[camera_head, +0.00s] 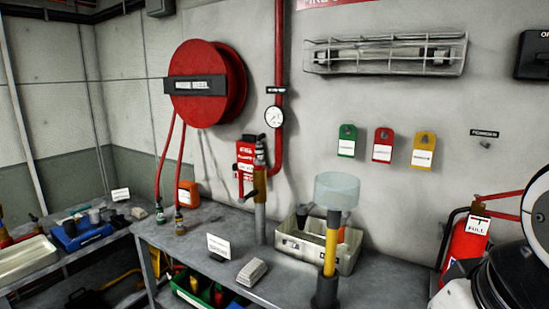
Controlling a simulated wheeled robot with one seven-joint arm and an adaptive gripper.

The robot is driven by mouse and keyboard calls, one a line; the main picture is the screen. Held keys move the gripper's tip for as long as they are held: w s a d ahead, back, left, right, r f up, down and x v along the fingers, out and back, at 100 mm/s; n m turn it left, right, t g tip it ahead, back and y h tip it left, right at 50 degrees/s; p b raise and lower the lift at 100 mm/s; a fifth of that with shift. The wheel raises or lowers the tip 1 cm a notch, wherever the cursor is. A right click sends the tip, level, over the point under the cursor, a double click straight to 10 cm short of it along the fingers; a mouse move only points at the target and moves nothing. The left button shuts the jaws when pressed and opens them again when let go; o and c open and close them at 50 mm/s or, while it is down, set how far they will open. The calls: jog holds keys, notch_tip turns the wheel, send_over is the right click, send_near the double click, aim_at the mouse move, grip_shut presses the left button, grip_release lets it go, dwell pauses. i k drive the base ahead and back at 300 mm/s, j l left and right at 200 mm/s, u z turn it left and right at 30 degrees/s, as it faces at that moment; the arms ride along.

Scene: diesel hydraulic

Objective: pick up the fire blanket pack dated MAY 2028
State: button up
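No MAY 2028 date is legible anywhere. A small orange box (187,194) with a pale label stands at the back of the bench. White and black parts of my arm fill the lower right edge. My gripper's fingertips do not show.
The grey bench (205,222) carries a pale bin (345,262), a yellow-handled upright tool (330,250), a white sign (219,246) and a grey block (252,272). A red extinguisher (465,243) hangs at right. A red hose reel (228,85) and coloured tags are on the wall.

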aim_at(245, 146)
jog(key=i+j+z, duration=0.15)
jog(key=z, duration=0.25)
jog(key=j+z, duration=0.25)
jog(key=z, duration=0.15)
jog(key=i+j+z, duration=0.1)
jog(key=j+z, duration=0.45)
jog(key=z, duration=0.2)
jog(key=j+z, duration=0.15)
jog(key=j, duration=0.4)
jog(key=j+z, duration=0.1)
jog(key=j, duration=0.5)
jog(key=k+j+z, duration=0.15)
jog(key=j, duration=0.4)
jog(key=j+z, duration=0.1)
jog(key=j, duration=0.45)
jog(key=k+j+z, duration=0.15)
jog(key=j, duration=0.4)
